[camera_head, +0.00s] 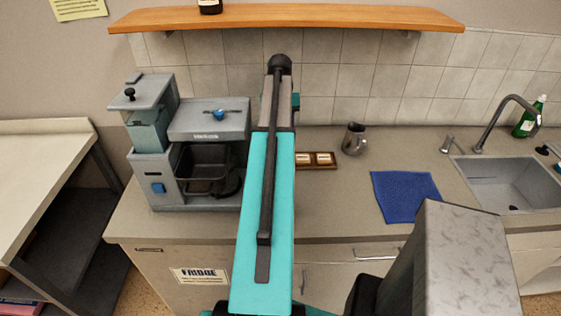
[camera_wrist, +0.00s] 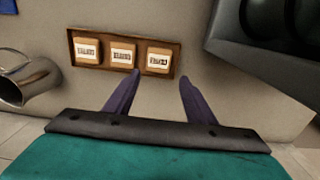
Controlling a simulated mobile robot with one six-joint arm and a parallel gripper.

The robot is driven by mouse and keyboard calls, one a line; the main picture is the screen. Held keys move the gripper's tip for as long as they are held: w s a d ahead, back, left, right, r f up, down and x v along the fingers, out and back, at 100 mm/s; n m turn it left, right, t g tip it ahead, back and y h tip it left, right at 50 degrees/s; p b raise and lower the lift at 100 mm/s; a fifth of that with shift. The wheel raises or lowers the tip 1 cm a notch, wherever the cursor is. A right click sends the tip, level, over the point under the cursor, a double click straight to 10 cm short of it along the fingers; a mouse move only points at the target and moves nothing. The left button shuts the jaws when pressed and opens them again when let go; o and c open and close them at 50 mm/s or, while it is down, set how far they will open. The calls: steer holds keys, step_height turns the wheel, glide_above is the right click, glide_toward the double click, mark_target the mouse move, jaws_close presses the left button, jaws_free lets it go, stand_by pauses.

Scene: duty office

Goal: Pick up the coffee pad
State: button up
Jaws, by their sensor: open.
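Three small tan coffee pads with white labels lie in a row in a shallow brown tray (camera_wrist: 104,69) in the wrist view: a left one (camera_wrist: 88,50), a middle one (camera_wrist: 123,53) and a right one (camera_wrist: 159,58). The label print is too blurred to read surely. My gripper (camera_wrist: 161,84) is open, with two dark purple fingers apart and nothing between them. The fingertips show just below the tray's right part, near the right pad; their height above the counter is hard to tell. In the head view two pads (camera_head: 304,158) show, and my arm hides the rest.
A grey coffee machine (camera_head: 210,122) stands left of my arm; its dark side (camera_wrist: 270,60) is close to the right finger. A metal jug (camera_head: 354,139), blue cloth (camera_head: 406,196) and sink (camera_head: 515,180) are to the right. A wooden shelf (camera_head: 380,17) hangs above.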

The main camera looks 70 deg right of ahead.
steer(key=shift+f+b, duration=1.4)
steer(key=shift+f, duration=1.2)
steer(key=shift+s+f+b, duration=0.1)
steer(key=shift+f+b, duration=1.75)
steer(key=shift+f, duration=0.6)
steer(key=shift+a+f, duration=0.1)
steer(key=shift+a, duration=0.05)
steer(key=shift+f, duration=0.15)
steer(key=shift+s+a, duration=0.1)
steer(key=shift+c, duration=0.3)
steer(key=c, duration=0.6)
